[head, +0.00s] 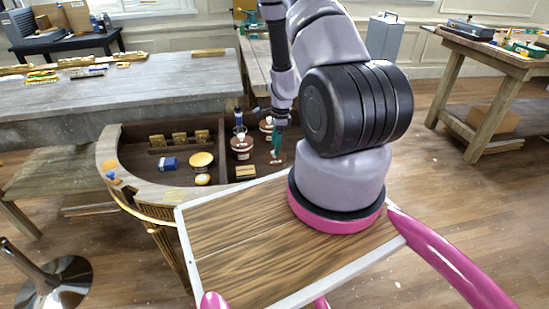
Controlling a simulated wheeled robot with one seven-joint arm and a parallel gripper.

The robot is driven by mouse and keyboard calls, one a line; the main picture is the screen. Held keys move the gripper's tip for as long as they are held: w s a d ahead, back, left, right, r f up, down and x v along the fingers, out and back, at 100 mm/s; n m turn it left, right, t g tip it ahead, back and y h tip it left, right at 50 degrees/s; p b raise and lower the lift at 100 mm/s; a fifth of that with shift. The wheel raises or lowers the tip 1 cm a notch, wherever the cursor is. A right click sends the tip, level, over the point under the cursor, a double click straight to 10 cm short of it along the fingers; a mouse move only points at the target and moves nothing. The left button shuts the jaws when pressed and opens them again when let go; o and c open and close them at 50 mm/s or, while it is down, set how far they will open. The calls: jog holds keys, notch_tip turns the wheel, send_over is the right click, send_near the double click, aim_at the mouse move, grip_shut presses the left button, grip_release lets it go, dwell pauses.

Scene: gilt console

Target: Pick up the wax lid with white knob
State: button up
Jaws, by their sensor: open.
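My gripper (277,146) appears as small teal fingers, open, pointing down inside the right part of the gilt console (109,150). A small reddish-brown piece (276,158) with pale marks shows just below the fingertips. A round brown-and-white piece (242,143) stands to the left of the gripper, and another pale-topped round piece (266,125) is behind it. Which of these is the wax lid with white knob is too small to tell. I cannot tell whether the fingers touch anything.
A dark divider (222,150) stands left of the gripper. A grey workbench (150,90) lies behind. A stool base (50,283) is at lower left.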

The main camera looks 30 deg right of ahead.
jog(key=shift+w+a+f, duration=0.1)
jog(key=shift+a+f, duration=0.05)
jog(key=shift+f, duration=1.2)
grip_shut()
